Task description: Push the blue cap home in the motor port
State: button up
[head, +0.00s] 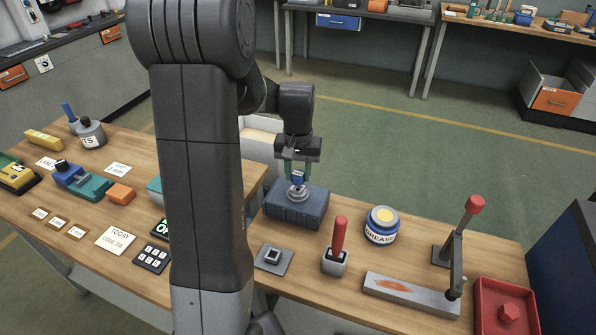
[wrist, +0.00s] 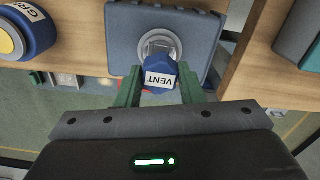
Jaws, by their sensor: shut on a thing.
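The blue cap (head: 298,178) with a white VENT label is between the green fingers of my gripper (head: 298,171). In the wrist view the cap (wrist: 160,74) is clasped from both sides, its label facing the camera. The motor (head: 290,212) is a blue-grey block on the wooden bench. Its port is a round pale metal ring (wrist: 158,44) on top, which also shows in the head view (head: 297,193). The cap is at the ring and covers part of it. I cannot tell how deep it sits, or whether a gap is left.
A grease jar (head: 381,227) stands right of the motor. A red-handled tool (head: 337,247) and a small grey plate (head: 272,259) are in front. A red-knobbed lever (head: 459,245) and a red tray (head: 507,309) are farther right. My arm hides part of the bench.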

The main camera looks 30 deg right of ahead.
jog(key=shift+f, duration=0.2)
jog(key=shift+f+b, duration=0.8)
jog(key=shift+f, duration=0.35)
jog(key=o, duration=1.5)
jog(key=shift+r, duration=0.1)
jog(key=shift+c, duration=0.2)
jog(key=shift+r+p, duration=2.4)
jog(key=shift+r, duration=0.65)
jog(key=shift+a, duration=0.1)
